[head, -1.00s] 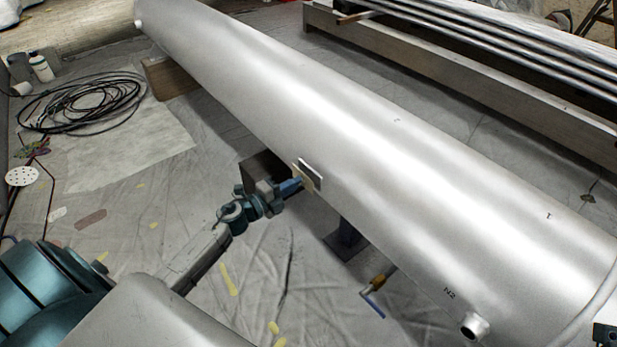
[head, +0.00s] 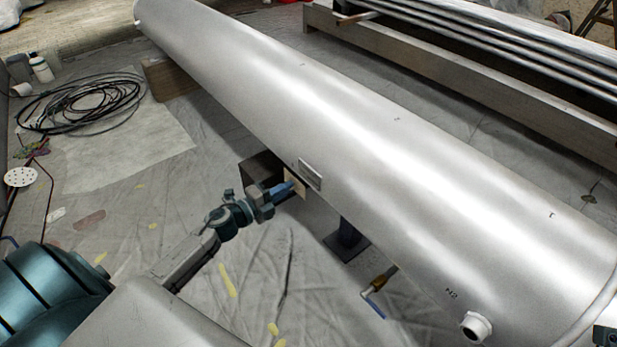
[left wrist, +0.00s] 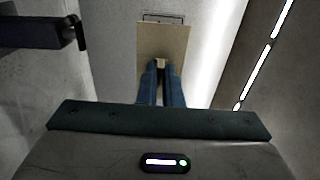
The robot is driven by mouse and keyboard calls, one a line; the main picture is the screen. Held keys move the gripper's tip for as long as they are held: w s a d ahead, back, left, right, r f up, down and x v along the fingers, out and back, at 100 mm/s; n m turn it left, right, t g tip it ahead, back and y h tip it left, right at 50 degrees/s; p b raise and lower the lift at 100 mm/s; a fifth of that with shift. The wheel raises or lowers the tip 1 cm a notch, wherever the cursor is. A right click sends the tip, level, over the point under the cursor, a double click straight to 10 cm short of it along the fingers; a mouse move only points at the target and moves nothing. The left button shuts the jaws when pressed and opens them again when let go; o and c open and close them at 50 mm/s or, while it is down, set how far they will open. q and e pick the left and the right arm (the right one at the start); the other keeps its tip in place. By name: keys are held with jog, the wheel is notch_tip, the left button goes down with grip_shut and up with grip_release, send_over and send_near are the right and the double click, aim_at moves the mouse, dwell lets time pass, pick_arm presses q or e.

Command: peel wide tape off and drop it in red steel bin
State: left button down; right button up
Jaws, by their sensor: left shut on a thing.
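The wide tape (head: 294,183) is a flat tan piece at the near side of the big silver vessel (head: 240,90). My left gripper (head: 292,189) is shut on its near edge. In the left wrist view the tape (left wrist: 160,38) stretches ahead from the two blue fingertips (left wrist: 162,66). Just beyond its far edge a framed grey plate (head: 310,175) shows on the vessel. I cannot tell whether the tape still touches the vessel. No red steel bin shows in either view, and my right gripper's fingers do not show.
A nozzle (head: 475,327) sticks out near the right end. Coiled black cable (head: 85,103) lies at the left. The sheeted floor (head: 250,285) below my left arm is mostly clear.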

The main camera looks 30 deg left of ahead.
pick_arm(q)
jog(key=shift+s+a, duration=0.1)
jog(key=shift+s, duration=0.05)
jog(key=shift+b+v, duration=1.25)
jog(key=shift+v, duration=0.65)
